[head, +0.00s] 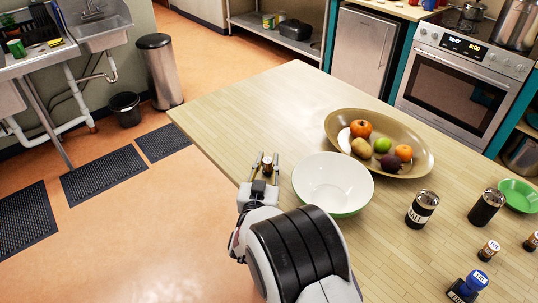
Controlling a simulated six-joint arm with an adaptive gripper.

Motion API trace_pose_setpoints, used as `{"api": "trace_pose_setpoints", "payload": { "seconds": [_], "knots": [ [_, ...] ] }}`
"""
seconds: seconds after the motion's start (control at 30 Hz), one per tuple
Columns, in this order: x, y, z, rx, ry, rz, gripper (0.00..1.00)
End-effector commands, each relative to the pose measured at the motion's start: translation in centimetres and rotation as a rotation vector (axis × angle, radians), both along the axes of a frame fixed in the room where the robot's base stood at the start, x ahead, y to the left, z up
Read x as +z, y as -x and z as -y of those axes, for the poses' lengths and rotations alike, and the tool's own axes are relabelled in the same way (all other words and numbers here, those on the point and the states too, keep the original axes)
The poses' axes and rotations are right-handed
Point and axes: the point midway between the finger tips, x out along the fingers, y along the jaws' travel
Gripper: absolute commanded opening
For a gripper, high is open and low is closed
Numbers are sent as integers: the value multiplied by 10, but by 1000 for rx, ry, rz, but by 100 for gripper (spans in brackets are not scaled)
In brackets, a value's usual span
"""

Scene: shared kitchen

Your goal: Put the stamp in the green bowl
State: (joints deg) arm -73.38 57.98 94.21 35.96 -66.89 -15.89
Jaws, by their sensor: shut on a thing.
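My gripper (266,159) is near the left edge of the wooden table, just left of a large white bowl. It is shut on a small brown thing (267,165) with a pale band, too small to identify surely. A blue and black object that looks like a stamp (467,288) stands on the table at the bottom right, well apart from my gripper. A small green bowl (517,195) sits at the table's right. The large bowl (333,184) is white inside with a green outside, so it could also be called green.
A wide tan dish (415,166) with several fruits sits behind the large bowl. A salt canister (421,208), a dark canister (486,207) and small brown jars (489,250) stand on the right. The table's (245,108) far left part is clear.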

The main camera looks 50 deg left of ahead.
Motion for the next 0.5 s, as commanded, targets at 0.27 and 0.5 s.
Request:
{"api": "trace_pose_setpoints", "payload": {
  "seconds": [0.27, 0.5],
  "knots": [
    [-1, -18, -16, -1, -1, -1, 0],
    [-1, -23, -20, 1, -1, 0, 0]
  ]
}}
